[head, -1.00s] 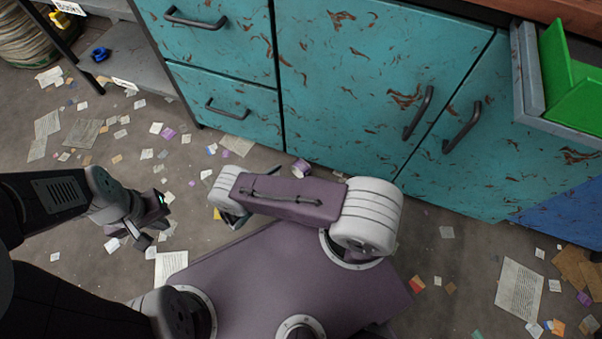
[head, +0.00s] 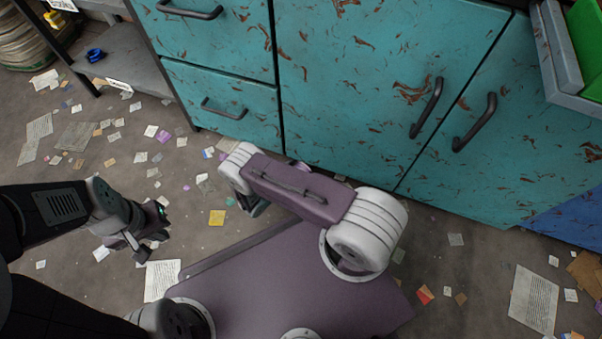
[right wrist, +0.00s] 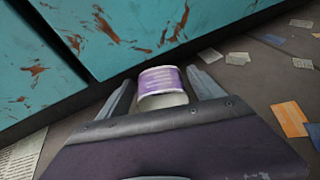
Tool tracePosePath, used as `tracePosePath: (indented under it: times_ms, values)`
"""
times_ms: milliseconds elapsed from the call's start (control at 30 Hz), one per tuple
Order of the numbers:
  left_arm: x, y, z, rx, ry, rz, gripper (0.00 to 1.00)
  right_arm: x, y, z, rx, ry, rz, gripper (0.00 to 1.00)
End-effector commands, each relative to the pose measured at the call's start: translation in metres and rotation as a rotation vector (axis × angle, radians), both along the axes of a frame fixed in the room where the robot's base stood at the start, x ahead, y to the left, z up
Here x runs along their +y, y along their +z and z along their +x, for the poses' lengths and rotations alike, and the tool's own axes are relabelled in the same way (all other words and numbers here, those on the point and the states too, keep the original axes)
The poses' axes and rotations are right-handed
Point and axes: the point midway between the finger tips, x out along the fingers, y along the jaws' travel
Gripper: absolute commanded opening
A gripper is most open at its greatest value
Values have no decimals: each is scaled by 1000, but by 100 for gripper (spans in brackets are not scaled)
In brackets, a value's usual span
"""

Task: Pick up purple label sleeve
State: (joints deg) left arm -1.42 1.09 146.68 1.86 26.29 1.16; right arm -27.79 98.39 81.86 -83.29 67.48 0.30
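The purple label sleeve (right wrist: 163,82) is a short white cylinder with a purple printed band. In the right wrist view it lies on the floor by the cabinet base, its pale open end toward me. In the head view my right arm hides nearly all of it. My right gripper (right wrist: 164,92) is open, with one finger on each side of the sleeve and gaps left between; I cannot tell how deep the sleeve sits between them. In the head view the right gripper (head: 252,207) is mostly hidden under its wrist. My left gripper (head: 142,246) hangs above the floor at left, away from the sleeve; its opening is unclear.
The teal cabinet (head: 360,90) stands right behind the sleeve, with dark handles (head: 427,108) sticking out. Paper scraps litter the floor, including a yellow one (head: 217,217). A grey shelf (head: 125,60) stands at upper left. A green bin (head: 590,50) sits at upper right.

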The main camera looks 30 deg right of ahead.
Motion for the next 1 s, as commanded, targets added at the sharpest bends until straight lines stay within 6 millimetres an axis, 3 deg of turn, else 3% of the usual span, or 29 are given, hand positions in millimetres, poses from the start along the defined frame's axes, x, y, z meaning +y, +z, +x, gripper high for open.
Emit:
tracePosePath:
  times_ms: [33,133,167,467,667,1000]
  values:
    - [0,0,0,0,0,0,0,0,0,0,0,0,0,59]
    - [0,0,0,0,0,0,0,0,0,0,0,0,0,31]
    - [0,0,0,0,0,0,0,0,0,0,0,0,0,26]
    - [0,1,0,0,0,0,0,0,1,0,0,0,0,26]
    - [0,22,0,0,0,0,0,0,18,0,1,0,0,26]
    - [0,38,0,0,0,0,0,62,14,-23,-1,5,-1,26]
